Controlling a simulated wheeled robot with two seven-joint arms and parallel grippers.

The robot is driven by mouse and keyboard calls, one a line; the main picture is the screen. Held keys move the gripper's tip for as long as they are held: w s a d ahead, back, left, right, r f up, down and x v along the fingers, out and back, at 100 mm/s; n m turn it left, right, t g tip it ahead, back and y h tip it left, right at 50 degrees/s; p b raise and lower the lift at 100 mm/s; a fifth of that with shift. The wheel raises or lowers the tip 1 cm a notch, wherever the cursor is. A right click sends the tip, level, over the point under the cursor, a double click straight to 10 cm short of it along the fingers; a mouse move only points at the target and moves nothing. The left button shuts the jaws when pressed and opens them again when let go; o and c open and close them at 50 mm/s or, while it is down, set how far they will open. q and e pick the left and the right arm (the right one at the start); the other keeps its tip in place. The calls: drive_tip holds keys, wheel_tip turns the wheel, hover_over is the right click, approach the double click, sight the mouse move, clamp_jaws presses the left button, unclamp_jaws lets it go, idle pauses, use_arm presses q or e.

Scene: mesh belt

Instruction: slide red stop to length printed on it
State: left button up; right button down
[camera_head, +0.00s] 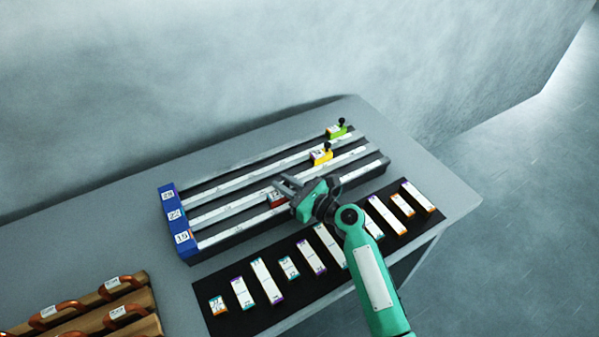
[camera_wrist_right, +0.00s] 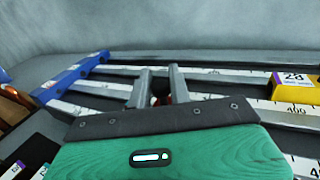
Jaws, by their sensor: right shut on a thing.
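The red stop (camera_head: 276,198) sits on the front rail of a three-rail fixture, mostly hidden by my right gripper (camera_head: 284,186); its printed number is not readable. In the right wrist view, the gripper (camera_wrist_right: 160,80) is shut on the red stop's dark knob, between the two fingers. The front rail (camera_head: 230,232) carries a printed scale, too small to read in the head view. The blue end block (camera_head: 174,216) closes the rails' left end and bears several number labels. My left gripper is not in view.
A yellow stop (camera_head: 321,156) sits on the middle rail and a green stop (camera_head: 336,131) on the back rail, both farther right. A black mat (camera_head: 268,315) with several labelled blocks lies in front. Wooden pieces with orange handles (camera_head: 122,283) stand at the lower left.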

drive_tip(key=shift+s+a+f, duration=0.1)
drive_tip(key=shift+a, duration=0.05)
drive_tip(key=c, duration=1.3)
unclamp_jaws()
drive_tip(key=shift+c, duration=0.2)
drive_tip(key=b+v, duration=0.2)
drive_tip(key=v, duration=1.1)
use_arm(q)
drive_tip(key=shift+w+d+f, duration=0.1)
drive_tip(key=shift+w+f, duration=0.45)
use_arm(e)
drive_tip(key=shift+s+d, duration=0.25)
drive_tip(key=shift+d, duration=0.1)
